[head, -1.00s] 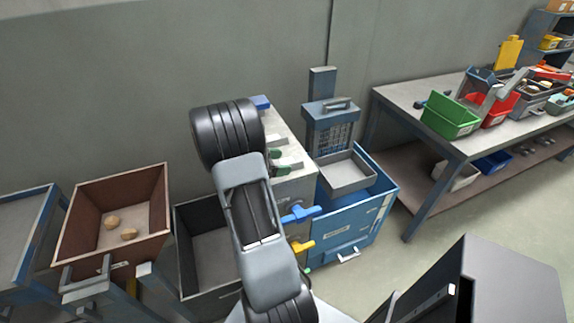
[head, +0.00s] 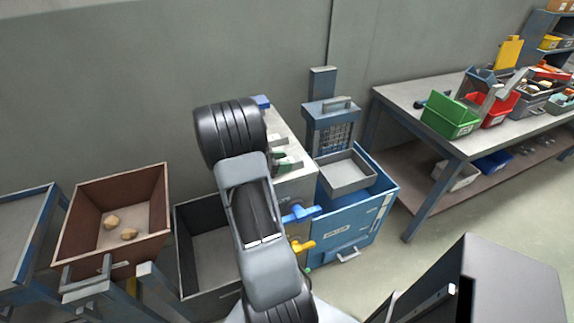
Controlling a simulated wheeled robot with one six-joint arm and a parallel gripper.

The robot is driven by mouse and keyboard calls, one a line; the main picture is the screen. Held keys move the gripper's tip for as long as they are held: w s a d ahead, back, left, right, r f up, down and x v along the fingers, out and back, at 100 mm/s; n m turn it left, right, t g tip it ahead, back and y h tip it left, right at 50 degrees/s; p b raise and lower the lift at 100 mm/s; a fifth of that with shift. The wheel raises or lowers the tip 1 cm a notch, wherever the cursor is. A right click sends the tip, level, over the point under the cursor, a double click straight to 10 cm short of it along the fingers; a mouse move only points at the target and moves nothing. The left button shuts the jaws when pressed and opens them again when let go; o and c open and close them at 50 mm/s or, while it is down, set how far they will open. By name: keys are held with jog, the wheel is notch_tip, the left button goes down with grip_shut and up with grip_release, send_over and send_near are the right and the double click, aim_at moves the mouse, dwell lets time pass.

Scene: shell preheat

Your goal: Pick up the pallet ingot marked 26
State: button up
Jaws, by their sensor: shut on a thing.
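I see no pallet and no ingot marked 26 in the head view. My gripper is not in view, so what its jaws hold does not show. Only links of my arm show, rising through the middle of the picture in front of a pale machine.
A brown box (head: 148,203) with two tan lumps (head: 120,229) stands at left, next to a dark open bin (head: 190,271). A blue cabinet (head: 360,222) with a grey tray (head: 347,174) is right of the arm. A workbench (head: 408,105) carries a green bin (head: 450,116).

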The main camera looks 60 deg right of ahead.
jog(key=shift+c, duration=0.8)
jog(key=shift+r, duration=0.2)
